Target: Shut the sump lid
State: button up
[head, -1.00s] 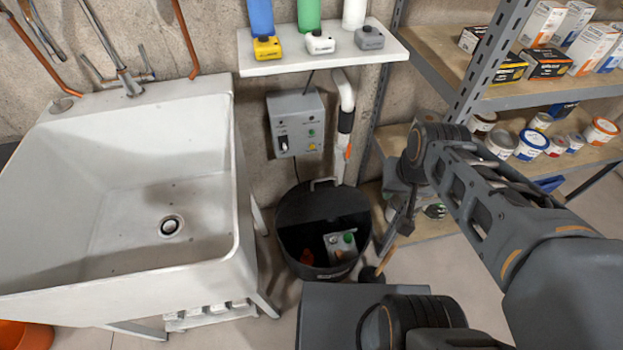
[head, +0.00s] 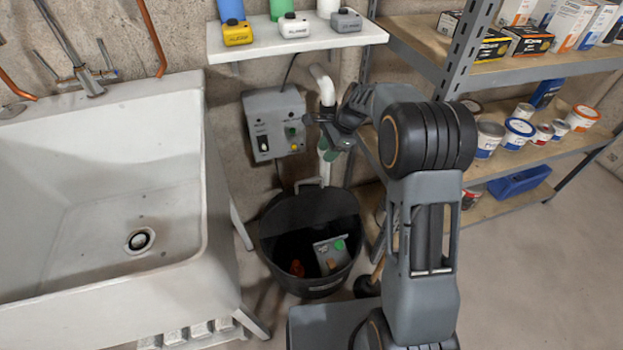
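The sump (head: 315,288) is a round black tub on the floor between the sink and the shelves. Its front part is open; a small grey box with a green button (head: 332,252) and an orange-red piece show inside. The black lid (head: 305,210) seems to stand raised at the back, with a grey handle (head: 308,184) at its top edge. My gripper (head: 322,132) is above and a little right of the handle, in front of the pipe and beside the wall control box. It appears empty; its finger gap is too small to tell.
The white sink (head: 205,200) stands close on the left. A grey control box (head: 275,125) and white pipe (head: 322,85) are on the wall behind. A wall shelf (head: 290,38) holds bottles above. Metal shelving (head: 440,75) with tins and boxes is right.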

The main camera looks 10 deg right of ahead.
aim_at(312, 179)
jog(key=b+x, duration=0.3)
jog(key=x, duration=0.9)
jog(key=shift+f+b, duration=0.1)
jog(key=shift+b, duration=0.3)
grip_shut()
